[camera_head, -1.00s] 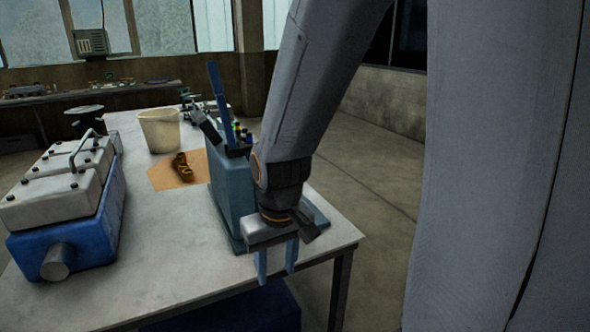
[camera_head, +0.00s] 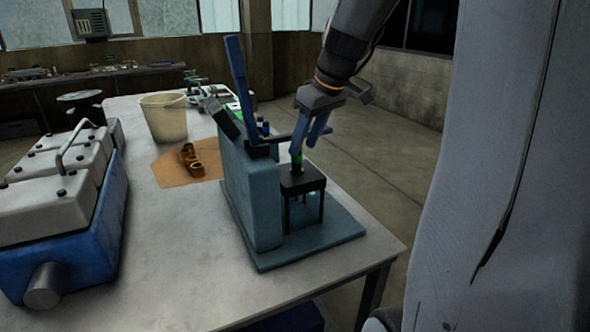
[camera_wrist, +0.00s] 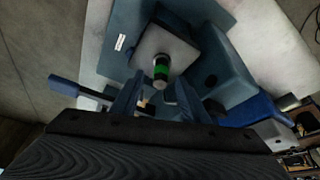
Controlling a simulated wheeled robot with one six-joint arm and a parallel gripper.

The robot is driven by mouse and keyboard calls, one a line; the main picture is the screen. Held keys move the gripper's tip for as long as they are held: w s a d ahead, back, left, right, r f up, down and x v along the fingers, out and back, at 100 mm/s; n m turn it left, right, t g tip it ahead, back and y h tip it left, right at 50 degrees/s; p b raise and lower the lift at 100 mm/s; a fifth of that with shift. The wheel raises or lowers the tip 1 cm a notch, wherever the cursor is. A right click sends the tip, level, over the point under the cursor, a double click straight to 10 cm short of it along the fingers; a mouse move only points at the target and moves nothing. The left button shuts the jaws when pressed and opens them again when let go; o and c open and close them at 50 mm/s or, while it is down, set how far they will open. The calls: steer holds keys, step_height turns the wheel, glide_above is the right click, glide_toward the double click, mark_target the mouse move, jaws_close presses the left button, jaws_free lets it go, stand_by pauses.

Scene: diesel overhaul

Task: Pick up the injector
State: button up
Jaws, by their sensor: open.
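The injector (camera_head: 297,161) is a dark upright cylinder with a green band. It stands in a small black stand (camera_head: 304,182) on the base of the blue-grey bench tester (camera_head: 250,195). In the wrist view the injector (camera_wrist: 161,68) shows its green band and pale tip, against a light square plate. My gripper (camera_head: 305,143) is open and empty, with its blue fingers just above the injector's top. In the wrist view my gripper (camera_wrist: 157,95) has its fingers spread on either side below the injector in the picture. I cannot tell whether they touch it.
The tester's blue lever (camera_head: 235,75) and a dark horizontal bar stand close beside my gripper. Several coloured caps (camera_head: 262,127) are behind the tester. A blue and white engine (camera_head: 60,205), cream bucket (camera_head: 164,117) and brown part (camera_head: 190,158) on a tan sheet are left. The front tabletop is clear.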

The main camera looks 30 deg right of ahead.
mark_target(297, 169)
steer(key=p+x, duration=0.1)
steer(key=x, duration=0.3)
steer(key=shift+w+a+r+p, duration=0.1)
steer(key=shift+w+a+p, duration=0.15)
steer(key=shift+p, duration=0.1)
steer(key=shift+w+f, duration=0.15)
steer(key=shift+f, duration=0.4)
jaws_close()
